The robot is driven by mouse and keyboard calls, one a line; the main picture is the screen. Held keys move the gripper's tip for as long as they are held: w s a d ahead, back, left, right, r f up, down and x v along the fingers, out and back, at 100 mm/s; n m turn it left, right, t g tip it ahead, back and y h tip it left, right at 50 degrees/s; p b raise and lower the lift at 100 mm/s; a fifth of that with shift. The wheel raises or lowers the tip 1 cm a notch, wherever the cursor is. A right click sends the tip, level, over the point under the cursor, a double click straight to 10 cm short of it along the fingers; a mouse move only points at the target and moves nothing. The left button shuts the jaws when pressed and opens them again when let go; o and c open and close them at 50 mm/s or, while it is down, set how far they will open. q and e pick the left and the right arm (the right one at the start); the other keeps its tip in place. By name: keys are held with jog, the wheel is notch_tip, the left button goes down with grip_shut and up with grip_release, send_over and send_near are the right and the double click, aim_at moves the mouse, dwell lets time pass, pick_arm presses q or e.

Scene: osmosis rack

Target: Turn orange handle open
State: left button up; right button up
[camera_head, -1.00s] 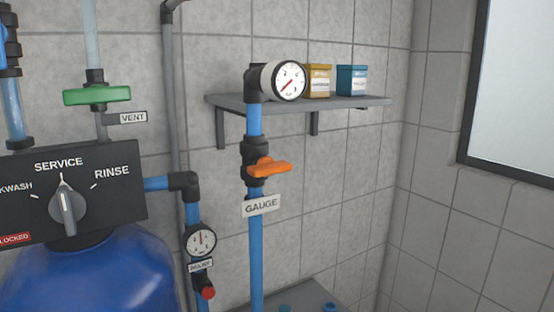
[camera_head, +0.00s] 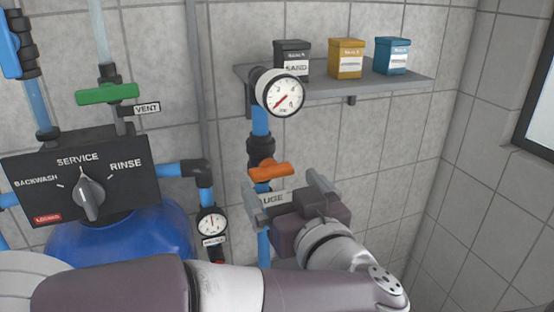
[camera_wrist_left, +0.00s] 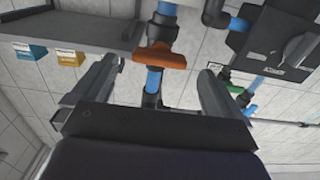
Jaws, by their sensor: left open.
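The orange handle (camera_head: 270,171) sits on a black valve on the vertical blue pipe, below the round white gauge (camera_head: 280,92), and lies roughly crosswise to the pipe. My left gripper (camera_head: 286,190) is open just below and in front of the handle, partly covering the GAUGE label. In the left wrist view the orange handle (camera_wrist_left: 160,57) shows beyond the open fingers (camera_wrist_left: 152,85), roughly centred between them. The fingers look apart from the handle. My right gripper is not in view.
A grey shelf (camera_head: 410,84) behind the gauge carries black, yellow and blue boxes. At left are a green handle (camera_head: 107,94), a black selector panel (camera_head: 125,160) and a blue tank (camera_head: 125,245). A small lower gauge (camera_head: 211,223) is close left of the pipe.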

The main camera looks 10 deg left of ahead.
aim_at(275, 177)
pick_arm(q)
jog(key=x, duration=0.2)
jog(key=shift+w+a+r+p, duration=0.1)
jog(key=shift+w+a+p, duration=0.05)
jog(key=shift+w+p, duration=0.2)
jog(key=shift+w+a, duration=0.3)
jog(key=shift+a, duration=0.05)
jog(key=c, duration=1)
jog(key=shift+f+n+b, duration=0.15)
jog(key=shift+n+b, duration=4.35)
jog(key=shift+b, duration=0.8)
jog(key=shift+f+n+b, duration=0.1)
jog(key=shift+n+b, duration=4.4)
jog(key=shift+b, duration=0.75)
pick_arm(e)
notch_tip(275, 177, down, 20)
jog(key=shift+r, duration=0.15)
